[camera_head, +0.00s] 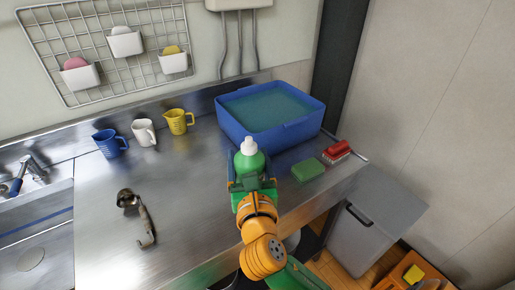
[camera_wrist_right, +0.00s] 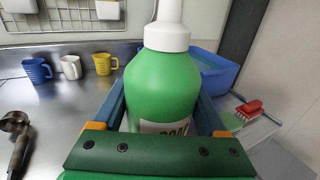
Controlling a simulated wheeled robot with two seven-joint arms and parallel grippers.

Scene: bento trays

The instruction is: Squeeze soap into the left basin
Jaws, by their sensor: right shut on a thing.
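A green soap bottle (camera_head: 250,160) with a white cap and pump top stands upright between the fingers of my right gripper (camera_head: 250,178), which is shut on it. In the right wrist view the bottle (camera_wrist_right: 163,85) fills the middle, with a blue finger on either side and part of its label showing low down. The bottle is at the right part of the steel counter, in front of the blue tub. Its base is hidden, so I cannot tell whether it touches the counter. A steel sink basin (camera_head: 32,258) is at the far left, cut by the picture edge. My left gripper is not in view.
A blue tub (camera_head: 233,126) of liquid stands behind the bottle. A green sponge (camera_head: 308,170) and red brush (camera_head: 336,151) lie to its right. Blue, white and yellow jugs (camera_head: 178,121) stand along the back. A ladle (camera_head: 140,215) lies between bottle and sink. A faucet (camera_head: 30,170) is behind the sink.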

